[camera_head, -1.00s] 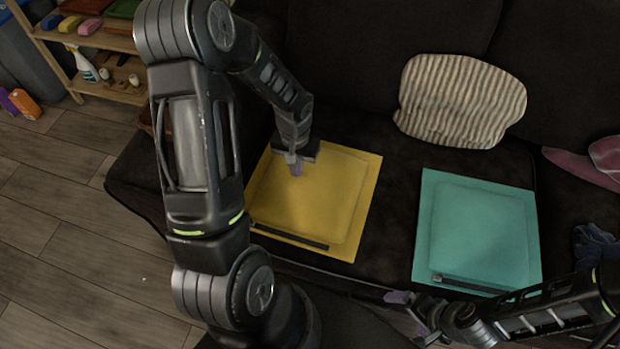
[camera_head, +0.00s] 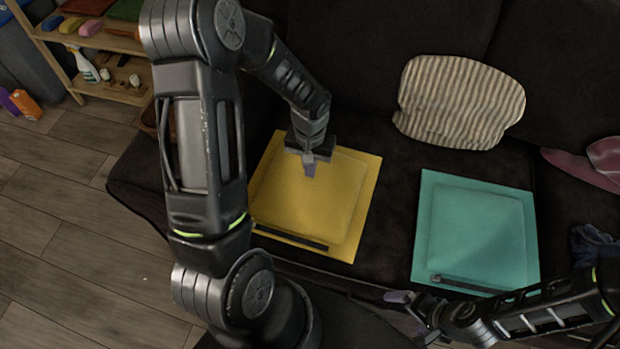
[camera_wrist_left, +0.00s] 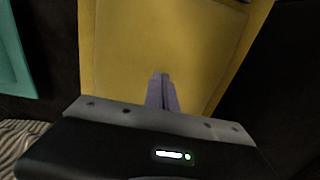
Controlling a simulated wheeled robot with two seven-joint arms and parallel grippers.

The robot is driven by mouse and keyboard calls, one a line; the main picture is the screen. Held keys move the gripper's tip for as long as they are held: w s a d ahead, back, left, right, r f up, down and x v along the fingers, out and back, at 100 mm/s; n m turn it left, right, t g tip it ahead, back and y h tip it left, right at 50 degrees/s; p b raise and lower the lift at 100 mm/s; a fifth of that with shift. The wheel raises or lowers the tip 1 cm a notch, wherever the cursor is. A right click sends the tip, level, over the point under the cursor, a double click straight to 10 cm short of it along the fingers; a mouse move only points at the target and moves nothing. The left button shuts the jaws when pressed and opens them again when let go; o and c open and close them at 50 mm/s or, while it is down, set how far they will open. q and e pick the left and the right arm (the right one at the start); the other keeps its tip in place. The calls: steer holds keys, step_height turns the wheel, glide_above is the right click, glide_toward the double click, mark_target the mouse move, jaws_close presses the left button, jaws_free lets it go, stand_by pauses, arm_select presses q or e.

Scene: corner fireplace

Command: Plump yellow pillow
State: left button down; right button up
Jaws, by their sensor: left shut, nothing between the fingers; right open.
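The yellow pillow (camera_head: 330,208) lies flat on the dark sofa seat, with a dark strip along its front edge. In the left wrist view the yellow pillow (camera_wrist_left: 200,45) fills most of the upper picture. My left gripper (camera_head: 309,170) is shut and empty, pointing down over the back part of the pillow. Its closed fingers also show in the left wrist view (camera_wrist_left: 162,90). I cannot tell whether the fingertips touch the pillow. My right gripper (camera_head: 412,312) is open, low in the picture in front of the sofa, near the teal pillow's front edge.
A teal pillow (camera_head: 478,235) lies on the seat to the right. A striped cushion (camera_head: 458,100) leans against the sofa back. A wooden shelf (camera_head: 115,88) with bottles and sponges stands at the left. Dark cloth (camera_head: 594,246) lies at the right edge.

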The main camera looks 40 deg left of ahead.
mark_target(323, 183)
arm_select(q)
steer(key=shift+f+b, duration=1.1)
steer(key=shift+f, duration=0.25)
steer(key=shift+r, duration=0.1)
steer(key=shift+w+d+r, duration=0.1)
steer(key=shift+d+r, duration=0.2)
steer(key=shift+d, duration=0.05)
steer(key=shift+w+d+r+p, duration=0.2)
steer(key=shift+d+r+p, duration=0.15)
steer(key=shift+d+r, duration=0.25)
steer(key=shift+w+d+r+p, duration=0.2)
steer(key=shift+d+r+p, duration=0.15)
steer(key=shift+d, duration=0.45)
steer(key=shift+f+b, duration=1.25)
steer(key=shift+f, duration=0.1)
steer(key=shift+r, duration=0.1)
